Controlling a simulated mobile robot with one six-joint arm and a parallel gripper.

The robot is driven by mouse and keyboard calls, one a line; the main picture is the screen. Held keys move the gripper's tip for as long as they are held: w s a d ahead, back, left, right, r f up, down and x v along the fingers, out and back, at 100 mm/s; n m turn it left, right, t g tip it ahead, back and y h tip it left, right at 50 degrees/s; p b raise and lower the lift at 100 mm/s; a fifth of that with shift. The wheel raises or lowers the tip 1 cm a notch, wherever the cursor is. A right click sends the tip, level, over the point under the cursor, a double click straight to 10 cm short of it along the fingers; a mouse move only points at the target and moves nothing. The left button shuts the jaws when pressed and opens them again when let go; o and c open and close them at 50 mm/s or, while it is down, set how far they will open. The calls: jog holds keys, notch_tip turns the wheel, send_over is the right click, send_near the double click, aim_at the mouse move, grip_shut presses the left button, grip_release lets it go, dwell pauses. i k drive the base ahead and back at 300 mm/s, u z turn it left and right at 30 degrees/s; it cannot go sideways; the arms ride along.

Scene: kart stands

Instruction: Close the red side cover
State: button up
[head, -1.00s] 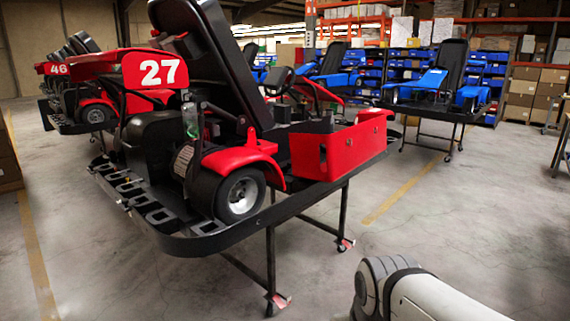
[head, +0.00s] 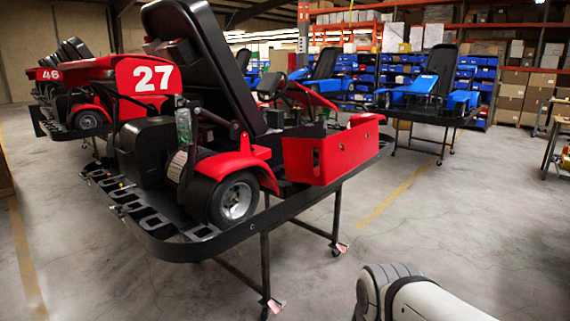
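The red side cover (head: 331,153) is on the near side of the red kart numbered 27, right of its rear wheel (head: 237,198). It looks swung outward from the kart body, with dark space behind it. The kart's seat (head: 205,65) is tilted up. The kart sits on a black wheeled stand (head: 190,245). Part of my arm shows at the bottom right, well below and apart from the cover. My gripper is out of the picture.
Other red karts (head: 70,118) stand at the left on stands. A blue kart (head: 430,92) stands on another stand at the back right. Shelves with blue bins (head: 385,75) and cardboard boxes (head: 515,95) line the back. The concrete floor at right is open.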

aim_at(334, 163)
jog(key=z, duration=0.55)
jog(key=i, duration=1.6)
jog(key=z, duration=0.3)
